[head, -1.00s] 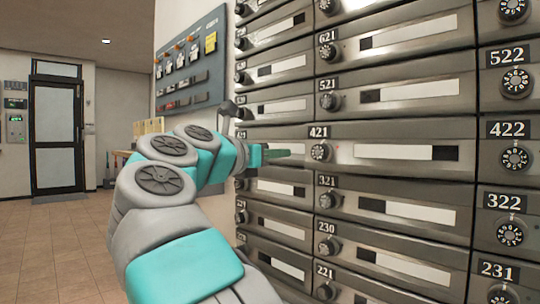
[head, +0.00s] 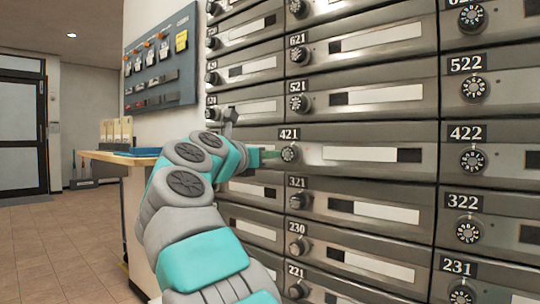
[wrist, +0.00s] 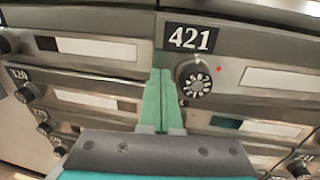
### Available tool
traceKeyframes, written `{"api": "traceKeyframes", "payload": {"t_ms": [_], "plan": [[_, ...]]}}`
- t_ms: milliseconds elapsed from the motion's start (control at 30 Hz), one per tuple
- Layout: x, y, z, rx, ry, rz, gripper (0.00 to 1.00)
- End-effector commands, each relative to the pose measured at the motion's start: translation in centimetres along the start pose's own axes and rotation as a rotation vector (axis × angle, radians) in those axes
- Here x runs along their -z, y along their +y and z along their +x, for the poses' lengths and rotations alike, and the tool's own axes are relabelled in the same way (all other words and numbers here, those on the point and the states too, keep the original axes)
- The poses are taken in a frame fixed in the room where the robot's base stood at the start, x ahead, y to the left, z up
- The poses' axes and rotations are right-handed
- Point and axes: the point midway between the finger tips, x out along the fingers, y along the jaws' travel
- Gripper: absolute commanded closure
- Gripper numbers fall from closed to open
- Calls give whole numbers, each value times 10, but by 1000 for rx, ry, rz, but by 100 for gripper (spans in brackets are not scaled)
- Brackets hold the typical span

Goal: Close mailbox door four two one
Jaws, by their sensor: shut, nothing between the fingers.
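Mailbox door 421 (head: 360,140) is a metal panel with a white strip, a black number plate and a round dial (head: 289,153) at its left. Its left edge seems to stand slightly out from the doors above and below; how far is hard to tell. In the wrist view the 421 plate (wrist: 189,38) and its dial (wrist: 195,80) show close up. My gripper (head: 272,154) is shut and empty, its green fingertips just left of the dial. In the wrist view the green fingers (wrist: 162,78) overlap the door's left edge; contact cannot be told.
Other mailbox doors, such as 521 (head: 370,95) and 321 (head: 375,213), surround it and look shut. A wall board (head: 160,60) and a wooden counter (head: 120,157) are to the left. Open tiled floor (head: 60,240) lies at far left.

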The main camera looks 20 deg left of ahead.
Motion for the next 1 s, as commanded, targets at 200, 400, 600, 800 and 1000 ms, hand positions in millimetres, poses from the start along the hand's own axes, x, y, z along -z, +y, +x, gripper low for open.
{"api": "traceKeyframes", "payload": {"t_ms": [200,400,600,800,1000], "plan": [[-4,3,11,28,-1,1,100],[-4,4,28,76,1,0,100],[-4,4,43,121,2,-1,100],[-2,3,55,156,1,-3,100],[0,1,60,169,0,-1,100]]}}
